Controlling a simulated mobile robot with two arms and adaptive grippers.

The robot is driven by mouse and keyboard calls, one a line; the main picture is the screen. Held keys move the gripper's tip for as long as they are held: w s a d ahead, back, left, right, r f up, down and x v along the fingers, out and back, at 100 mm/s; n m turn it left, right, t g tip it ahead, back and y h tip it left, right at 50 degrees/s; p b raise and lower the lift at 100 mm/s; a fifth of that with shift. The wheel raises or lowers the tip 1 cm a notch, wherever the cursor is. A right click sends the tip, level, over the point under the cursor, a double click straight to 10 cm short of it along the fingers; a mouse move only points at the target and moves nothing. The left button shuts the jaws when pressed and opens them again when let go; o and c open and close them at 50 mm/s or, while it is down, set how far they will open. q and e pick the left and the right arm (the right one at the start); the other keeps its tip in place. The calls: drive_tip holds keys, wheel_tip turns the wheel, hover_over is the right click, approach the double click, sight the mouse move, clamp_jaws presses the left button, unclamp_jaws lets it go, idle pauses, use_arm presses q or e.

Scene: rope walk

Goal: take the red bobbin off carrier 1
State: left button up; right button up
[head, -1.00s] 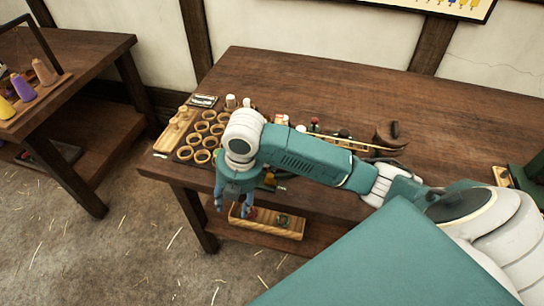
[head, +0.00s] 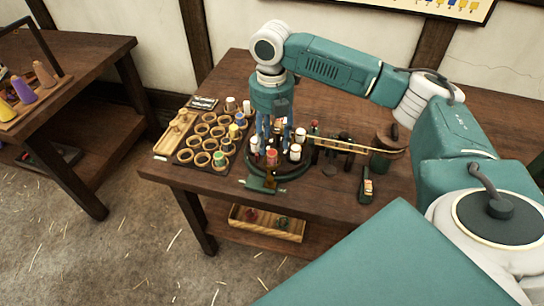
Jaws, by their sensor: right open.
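A round dark stand (head: 283,171) near the table's front edge carries several upright bobbins. A red bobbin (head: 271,157) stands at its front, with white bobbins (head: 295,152) beside it. I cannot read any carrier numbers. A smaller red-topped piece (head: 314,127) shows at the stand's back right. My right gripper (head: 272,138) points down over the stand with its blue-grey fingers apart. The fingers hide part of the stand's middle and back. I see nothing held between them, and I cannot tell whether they touch a bobbin. My left gripper is not in view.
A rack of wooden rings (head: 203,158), some holding bobbins, lies left of the stand. A wooden arm (head: 360,149) reaches right from the stand to a dark post. A wooden tray (head: 267,233) sits on the lower shelf. The table's far middle looks clear.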

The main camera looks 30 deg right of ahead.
sight(272, 152)
drive_tip(key=shift+d+f+p, duration=0.1)
drive_tip(key=shift+f+p, duration=0.5)
drive_tip(key=shift+f, duration=2.4)
drive_tip(key=c, duration=1.1)
